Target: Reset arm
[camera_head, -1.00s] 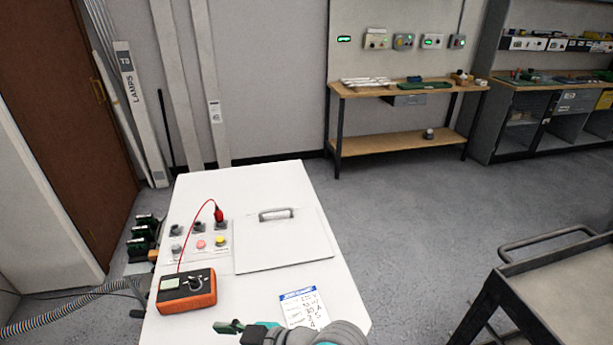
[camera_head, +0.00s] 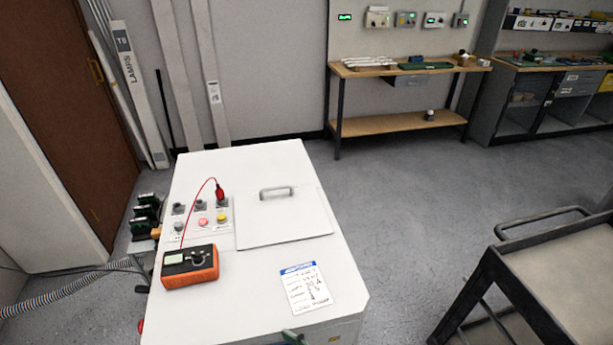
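My gripper is almost wholly out of the head view. Only a small dark green tip (camera_head: 294,337) shows at the bottom edge, by the near side of the white cabinet, and it may be part of my gripper. Whether it is open or shut does not show. The white cabinet (camera_head: 210,325) bears an orange meter (camera_head: 190,267) with a red lead (camera_head: 186,214) running to a red plug (camera_head: 220,192) at the sockets. A panel with a handle (camera_head: 277,193) lies on top, and a handwritten card (camera_head: 307,287) lies near the front.
A dark cart (camera_head: 560,265) stands at the right. A wooden workbench (camera_head: 400,68) and shelving (camera_head: 530,105) stand along the back. Green transformer-like parts (camera_head: 145,215) and a ribbed hose (camera_head: 60,292) are left of the cabinet. The grey floor (camera_head: 400,210) between cabinet and cart is clear.

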